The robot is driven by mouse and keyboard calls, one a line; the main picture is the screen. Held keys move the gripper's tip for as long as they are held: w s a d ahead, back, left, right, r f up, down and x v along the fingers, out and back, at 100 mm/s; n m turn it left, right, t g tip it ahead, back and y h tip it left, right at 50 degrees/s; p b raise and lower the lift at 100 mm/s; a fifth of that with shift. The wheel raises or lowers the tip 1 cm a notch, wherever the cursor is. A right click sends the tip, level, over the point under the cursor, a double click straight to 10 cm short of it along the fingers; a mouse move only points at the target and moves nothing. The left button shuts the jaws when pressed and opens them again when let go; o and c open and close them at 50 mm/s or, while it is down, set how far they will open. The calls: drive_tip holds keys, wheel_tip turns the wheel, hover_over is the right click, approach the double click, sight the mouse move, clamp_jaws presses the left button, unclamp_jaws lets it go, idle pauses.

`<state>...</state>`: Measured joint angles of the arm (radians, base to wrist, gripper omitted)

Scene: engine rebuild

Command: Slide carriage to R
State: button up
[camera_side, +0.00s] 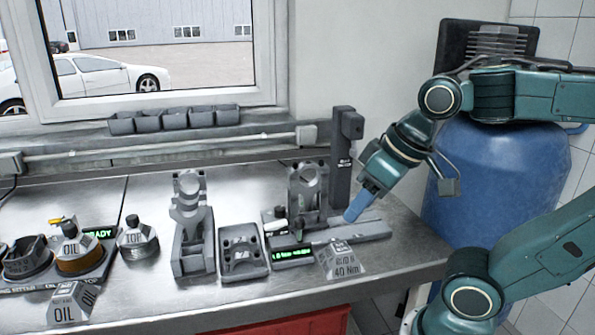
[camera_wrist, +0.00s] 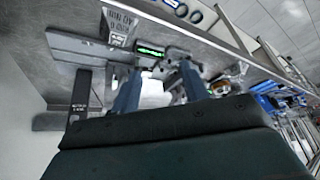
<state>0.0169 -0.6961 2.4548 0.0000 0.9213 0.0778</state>
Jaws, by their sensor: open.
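The carriage (camera_side: 308,182) looks like a grey upright bracket with a round opening at its top. It stands on a low rail base (camera_side: 372,231) near the right end of the bench; the rail's bare part runs to the right. My gripper (camera_side: 352,212) reaches down from the upper right, with its blue fingertips just right of the carriage, over the rail. In the wrist view my gripper (camera_wrist: 160,90) is open, two blue fingers apart, with a pale part (camera_wrist: 153,96) showing between them. I cannot tell whether the fingers touch it.
A dark post (camera_side: 342,158) stands behind the rail. A "40 Nm" sign (camera_side: 341,260) and a green display (camera_side: 292,253) are in front.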

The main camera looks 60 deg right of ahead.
drive_tip(key=w+d+r+m+g, duration=0.2)
drive_tip(key=w+d+m+g, duration=0.15)
drive_tip(key=w+m, duration=0.5)
drive_tip(key=m+g, duration=0.2)
drive_tip(key=m, duration=0.7)
hover_over(300, 218)
wheel_tip(300, 218, down, 3)
drive_tip(key=shift+a+r+n, duration=0.1)
drive_tip(key=shift+r+n, duration=0.05)
drive_tip(key=shift+n, duration=0.1)
wheel_tip(300, 218, down, 14)
drive_tip(key=shift+r, duration=0.1)
drive_tip(key=shift+c, duration=0.3)
clamp_jaws()
